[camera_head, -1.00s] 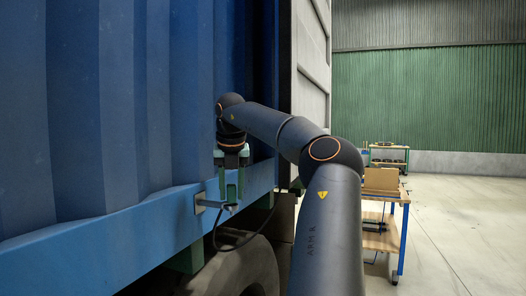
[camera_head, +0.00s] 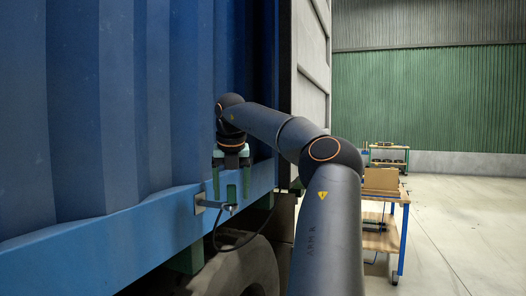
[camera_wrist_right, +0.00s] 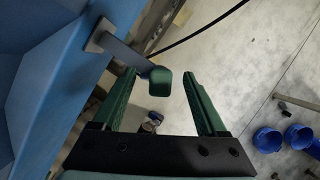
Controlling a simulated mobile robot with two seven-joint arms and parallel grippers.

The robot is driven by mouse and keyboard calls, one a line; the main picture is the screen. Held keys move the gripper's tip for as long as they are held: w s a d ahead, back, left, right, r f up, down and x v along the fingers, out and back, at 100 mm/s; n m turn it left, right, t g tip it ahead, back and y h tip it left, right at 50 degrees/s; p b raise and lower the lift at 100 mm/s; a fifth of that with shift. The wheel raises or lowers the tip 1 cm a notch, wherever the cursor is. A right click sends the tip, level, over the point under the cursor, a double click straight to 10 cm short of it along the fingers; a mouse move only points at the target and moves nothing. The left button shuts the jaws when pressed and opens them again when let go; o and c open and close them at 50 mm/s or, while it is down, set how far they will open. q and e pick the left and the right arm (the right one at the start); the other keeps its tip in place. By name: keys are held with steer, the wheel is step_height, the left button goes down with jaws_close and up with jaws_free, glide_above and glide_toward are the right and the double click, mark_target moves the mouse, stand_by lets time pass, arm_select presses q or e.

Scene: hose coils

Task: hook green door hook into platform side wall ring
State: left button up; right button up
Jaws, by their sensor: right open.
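The platform side wall (camera_head: 130,227) is a light blue beam along the truck. A grey bracket (camera_head: 205,204) sticks out from it, likely the ring, and shows in the right wrist view (camera_wrist_right: 118,46). The door hook shows as a small piece (camera_head: 232,209) at the bracket's outer end, with a green end (camera_wrist_right: 160,82) in the wrist view. A black cable hangs below it. How far the hook sits in the ring is hidden. My right gripper (camera_head: 231,197) is open, its green fingers (camera_wrist_right: 160,74) on either side of the green end, apart from it. My left gripper is not in view.
A dark blue corrugated wall (camera_head: 110,110) rises above the beam. A tyre (camera_head: 240,270) is below. A pale door (camera_head: 311,80) stands behind my right arm. A cart with a box (camera_head: 381,180) is at the right. Blue round objects (camera_wrist_right: 268,140) lie on the floor.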

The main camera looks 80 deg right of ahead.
steer(key=shift+r, duration=0.15)
steer(key=shift+p+v, duration=1.25)
steer(key=shift+v, duration=0.75)
steer(key=shift+r, duration=0.1)
steer(key=p+v, duration=0.2)
steer(key=v, duration=1)
steer(key=shift+a+r+p, duration=0.2)
steer(key=shift+r+p, duration=0.1)
steer(key=shift+p, duration=0.1)
steer(key=shift+s, duration=0.1)
